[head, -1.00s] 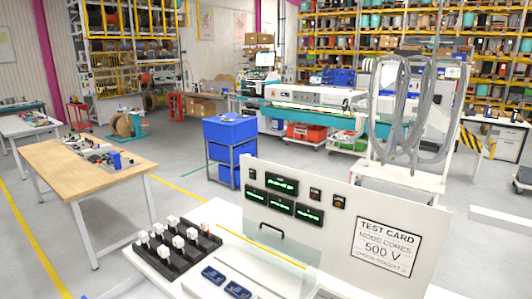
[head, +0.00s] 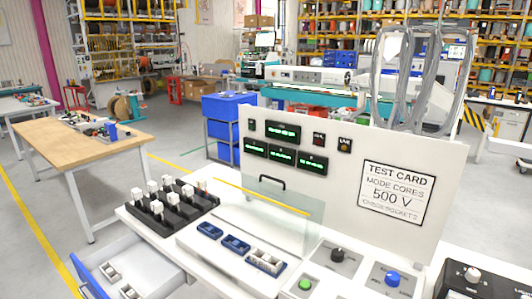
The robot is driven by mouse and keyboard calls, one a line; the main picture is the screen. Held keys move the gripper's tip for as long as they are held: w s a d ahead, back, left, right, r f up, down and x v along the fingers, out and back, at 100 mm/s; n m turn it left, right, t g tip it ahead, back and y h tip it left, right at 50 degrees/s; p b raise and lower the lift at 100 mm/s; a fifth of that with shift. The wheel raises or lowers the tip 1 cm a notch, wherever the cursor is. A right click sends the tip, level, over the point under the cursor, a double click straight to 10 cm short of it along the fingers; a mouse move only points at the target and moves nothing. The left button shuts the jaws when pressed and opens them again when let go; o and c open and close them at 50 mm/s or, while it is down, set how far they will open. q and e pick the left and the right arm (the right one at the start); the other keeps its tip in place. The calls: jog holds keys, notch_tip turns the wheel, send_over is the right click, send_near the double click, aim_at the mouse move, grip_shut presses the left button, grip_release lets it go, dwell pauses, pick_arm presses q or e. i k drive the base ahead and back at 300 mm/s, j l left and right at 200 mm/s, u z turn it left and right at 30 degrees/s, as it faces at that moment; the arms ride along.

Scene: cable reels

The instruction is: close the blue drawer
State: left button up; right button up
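A drawer with a blue front panel (head: 90,279) stands open at the lower left of the head view. Its light grey tray (head: 150,262) sticks out from under the white test bench (head: 190,246) and holds several small white parts. The near part of the drawer is cut off by the bottom edge of the picture. Neither of my grippers shows in the head view.
The bench carries a black rack of white plugs (head: 170,207), small blue trays (head: 236,244), a clear guard with a black handle (head: 270,182) and control knobs (head: 392,279). A wooden table (head: 75,150) stands at the left. Clear grey floor lies between.

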aim_at(134, 268)
jog(key=u, duration=1.25)
